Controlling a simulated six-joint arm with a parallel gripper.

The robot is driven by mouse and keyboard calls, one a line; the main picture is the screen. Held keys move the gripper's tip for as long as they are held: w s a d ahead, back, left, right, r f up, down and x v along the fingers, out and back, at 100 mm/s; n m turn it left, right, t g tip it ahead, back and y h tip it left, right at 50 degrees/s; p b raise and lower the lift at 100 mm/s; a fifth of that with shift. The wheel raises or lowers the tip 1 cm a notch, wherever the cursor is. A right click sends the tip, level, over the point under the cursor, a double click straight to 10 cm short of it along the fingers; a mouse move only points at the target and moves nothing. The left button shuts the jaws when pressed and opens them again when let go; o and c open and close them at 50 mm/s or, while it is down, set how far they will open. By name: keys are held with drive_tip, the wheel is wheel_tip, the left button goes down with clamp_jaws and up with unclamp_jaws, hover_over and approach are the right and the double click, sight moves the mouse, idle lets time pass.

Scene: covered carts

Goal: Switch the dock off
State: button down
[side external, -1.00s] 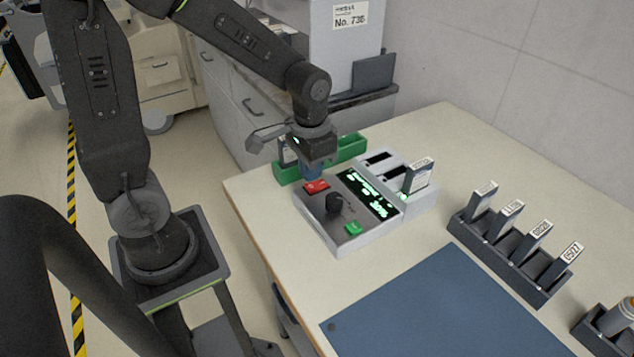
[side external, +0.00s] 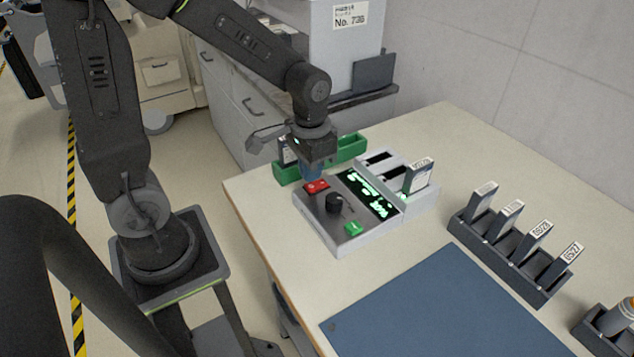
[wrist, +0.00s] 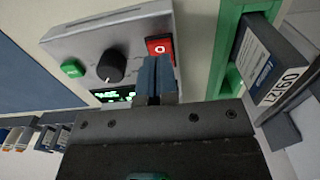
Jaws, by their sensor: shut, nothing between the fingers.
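The dock (side external: 345,240) is a grey box on the table with a red switch (side external: 316,187), a black knob (side external: 334,203), a green button (side external: 353,228) and a lit green display (side external: 367,192). My gripper (side external: 312,174) is shut and empty, pointing down at the red switch end of the dock. In the wrist view its blue fingertips (wrist: 155,62) are together beside the red switch (wrist: 160,47), which bears a white circle mark. They overlap its lower edge in the picture; I cannot tell whether they touch. The green button (wrist: 73,68) and knob (wrist: 111,66) also show there.
A slotted unit (side external: 425,203) holding one upright labelled module (side external: 418,176) adjoins the dock. A green tray (side external: 352,147) with a labelled module lies behind my gripper. A dark rack (side external: 505,257) of several modules stands right. A blue mat (side external: 450,315) lies in front.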

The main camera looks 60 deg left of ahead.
sight(310, 187)
drive_tip(key=shift+f, duration=1.25)
idle(0.4)
drive_tip(key=shift+r, duration=3.55)
drive_tip(key=shift+s+r, duration=0.1)
drive_tip(key=shift+r, duration=0.15)
drive_tip(key=s+d+r+t, duration=0.2)
drive_tip(key=s+r+t, duration=0.3)
drive_tip(key=s+r, duration=0.2)
drive_tip(key=shift+s+d+r+t, duration=0.3)
drive_tip(key=shift+s+d+r, duration=0.05)
drive_tip(key=shift+s, duration=0.85)
